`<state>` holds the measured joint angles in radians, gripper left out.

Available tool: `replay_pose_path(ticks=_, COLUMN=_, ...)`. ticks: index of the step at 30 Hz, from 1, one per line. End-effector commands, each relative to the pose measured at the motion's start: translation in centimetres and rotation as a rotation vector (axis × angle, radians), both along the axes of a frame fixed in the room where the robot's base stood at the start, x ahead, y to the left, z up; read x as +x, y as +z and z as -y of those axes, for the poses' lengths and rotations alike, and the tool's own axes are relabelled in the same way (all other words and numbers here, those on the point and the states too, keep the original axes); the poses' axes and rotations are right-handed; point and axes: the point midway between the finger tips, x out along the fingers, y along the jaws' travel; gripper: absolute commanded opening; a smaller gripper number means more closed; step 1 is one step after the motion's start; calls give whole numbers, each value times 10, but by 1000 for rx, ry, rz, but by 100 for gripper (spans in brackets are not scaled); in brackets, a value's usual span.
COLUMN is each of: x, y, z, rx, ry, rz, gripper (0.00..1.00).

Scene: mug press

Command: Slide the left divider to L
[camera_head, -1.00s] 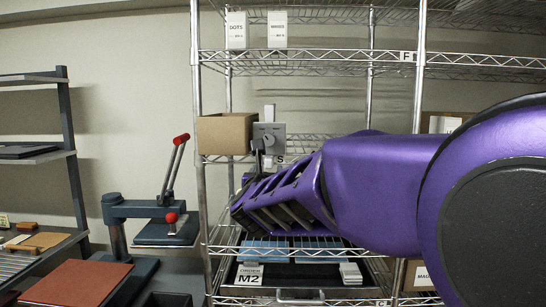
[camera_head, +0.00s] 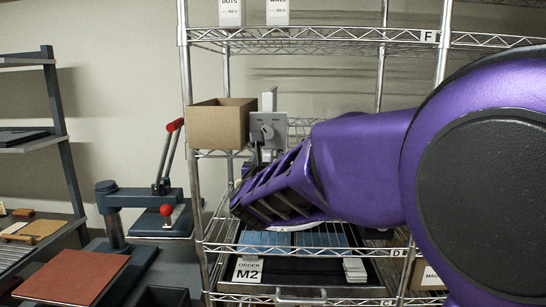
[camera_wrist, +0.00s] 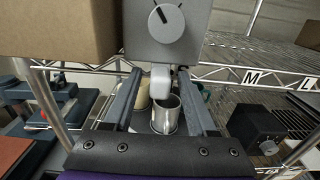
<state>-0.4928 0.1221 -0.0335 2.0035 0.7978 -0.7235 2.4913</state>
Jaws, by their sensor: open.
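A grey block with a round dial (camera_wrist: 166,42) hangs at the top of the wrist view; I take it for the left divider, but cannot be sure. In the head view the grey block (camera_head: 280,128) stands just right of a cardboard box. A pale grey tab (camera_wrist: 160,82) hangs below it. My gripper (camera_wrist: 159,76) is open, with one finger on each side of the tab and gaps showing. In the head view my gripper (camera_head: 258,158) is just under the block, partly hidden by my purple wrist. An L label (camera_wrist: 307,84) and an M label (camera_wrist: 252,77) mark the rail to the right.
A cardboard box (camera_head: 222,124) sits close left of the block. A black box with a knob (camera_wrist: 262,130) is at lower right. A red-handled press (camera_head: 140,200) stands left of the rack.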

Motion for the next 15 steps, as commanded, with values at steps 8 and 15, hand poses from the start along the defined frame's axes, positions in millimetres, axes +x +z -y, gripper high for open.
replay_pose_path(ticks=8, x=0, y=0, z=0, rx=0, ry=0, rz=0, gripper=32)
replay_pose_path(ticks=15, x=0, y=0, z=0, rx=0, ry=0, rz=0, gripper=0)
